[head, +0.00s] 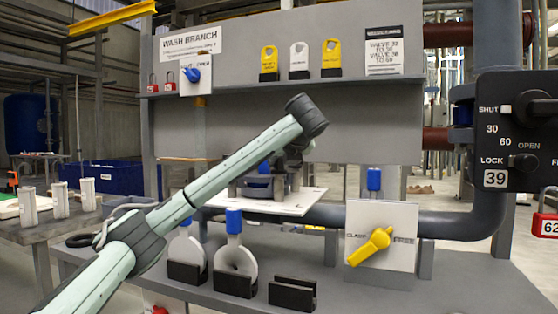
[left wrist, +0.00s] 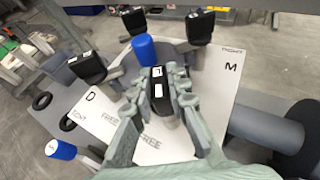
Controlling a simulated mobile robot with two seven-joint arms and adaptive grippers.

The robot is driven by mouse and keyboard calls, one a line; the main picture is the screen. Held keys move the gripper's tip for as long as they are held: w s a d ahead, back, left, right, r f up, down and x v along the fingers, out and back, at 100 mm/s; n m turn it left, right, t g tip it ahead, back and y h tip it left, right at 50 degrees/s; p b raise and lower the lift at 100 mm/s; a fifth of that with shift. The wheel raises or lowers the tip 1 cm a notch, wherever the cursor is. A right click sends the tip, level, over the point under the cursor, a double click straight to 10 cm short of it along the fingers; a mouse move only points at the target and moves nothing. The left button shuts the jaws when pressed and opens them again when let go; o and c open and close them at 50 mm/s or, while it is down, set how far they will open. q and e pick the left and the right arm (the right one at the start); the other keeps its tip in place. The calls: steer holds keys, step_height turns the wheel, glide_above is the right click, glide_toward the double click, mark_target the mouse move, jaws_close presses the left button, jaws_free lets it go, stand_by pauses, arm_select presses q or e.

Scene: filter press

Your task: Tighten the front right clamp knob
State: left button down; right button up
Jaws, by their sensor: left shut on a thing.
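My left gripper (head: 290,162) is over a white plate (head: 297,208) at mid-bench, partly hidden by my own arm. In the left wrist view its two fingers (left wrist: 160,88) are closed on the sides of a black clamp knob (left wrist: 158,93) with small white labels. Part of that knob is hidden by the fingers. The white plate (left wrist: 218,85) carries the words FREE and TIGHT. Other black knobs stand at the upper left (left wrist: 87,67), top (left wrist: 134,21) and top right (left wrist: 200,28). Which corner the held knob belongs to cannot be told for certain.
A blue cylinder (left wrist: 144,49) stands close beside the held knob. A grey pipe (head: 455,222) runs right of the plate. A yellow handle (head: 370,247) sits on a CLAMP/FREE plate. Blanks with blue tops (head: 234,222) stand in black holders in front. A grey panel (head: 300,125) rises behind.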

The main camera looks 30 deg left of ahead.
arm_select(q)
steer(key=shift+n+g+y, duration=0.5)
steer(key=shift+n+g, duration=0.1)
steer(key=shift+f+n+g, duration=0.1)
steer(key=shift+n+g, duration=0.3)
steer(key=shift+g, duration=0.1)
steer(key=shift+y, duration=0.3)
arm_select(e)
steer(key=shift+r, duration=0.45)
arm_select(q)
steer(key=c, duration=1.5)
jaws_free()
arm_select(e)
steer(key=shift+s+a+f, duration=0.1)
